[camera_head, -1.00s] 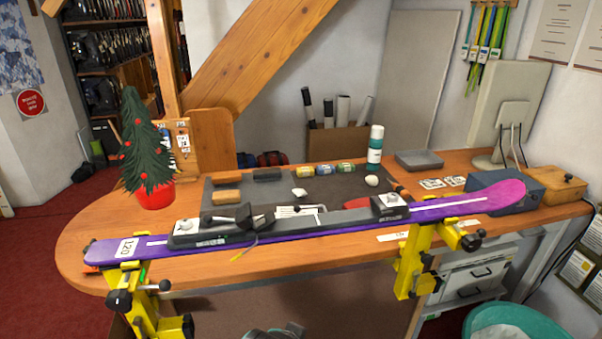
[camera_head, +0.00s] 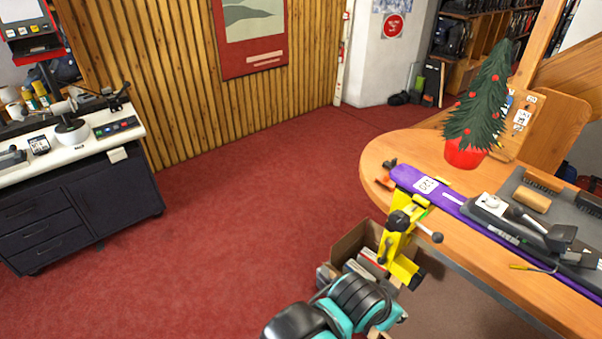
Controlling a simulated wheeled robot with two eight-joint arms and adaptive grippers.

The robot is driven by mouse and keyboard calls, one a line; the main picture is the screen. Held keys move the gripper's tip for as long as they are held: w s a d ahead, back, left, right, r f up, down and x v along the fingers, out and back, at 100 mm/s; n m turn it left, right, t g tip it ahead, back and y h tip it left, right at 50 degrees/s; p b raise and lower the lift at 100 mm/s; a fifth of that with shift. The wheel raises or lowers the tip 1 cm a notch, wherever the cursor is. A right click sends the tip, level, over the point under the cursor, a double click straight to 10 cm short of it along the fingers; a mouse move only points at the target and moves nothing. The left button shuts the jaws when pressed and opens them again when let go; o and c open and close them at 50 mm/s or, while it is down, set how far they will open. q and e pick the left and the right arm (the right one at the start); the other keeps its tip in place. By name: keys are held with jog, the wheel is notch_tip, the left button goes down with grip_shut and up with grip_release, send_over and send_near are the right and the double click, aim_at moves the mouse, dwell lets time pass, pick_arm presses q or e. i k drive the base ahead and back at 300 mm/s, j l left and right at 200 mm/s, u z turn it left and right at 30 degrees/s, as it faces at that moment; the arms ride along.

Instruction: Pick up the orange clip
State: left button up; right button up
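A small orange piece (camera_head: 385,182), which looks like the orange clip, lies on the left end of the wooden bench (camera_head: 395,148), beside the near tip of the purple ski (camera_head: 455,201). It is small in the picture and its shape is not clear. Neither gripper's fingers can be made out in the head view. A teal and black jointed part, seemingly of my own arm, shows at the bottom edge, well below the bench end and apart from the orange piece.
A yellow vise (camera_head: 403,270) with black knobs holds the ski at the bench edge. A small Christmas tree (camera_head: 482,105) in a red pot stands behind it. An open cardboard box (camera_head: 352,240) is on the floor. A white-topped cabinet (camera_head: 75,210) stands left; red carpet between is free.

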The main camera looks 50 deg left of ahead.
aim_at(386, 179)
jog(key=j+u, duration=0.15)
jog(key=u, duration=0.9)
jog(key=z, duration=1.9)
jog(key=u, duration=1.9)
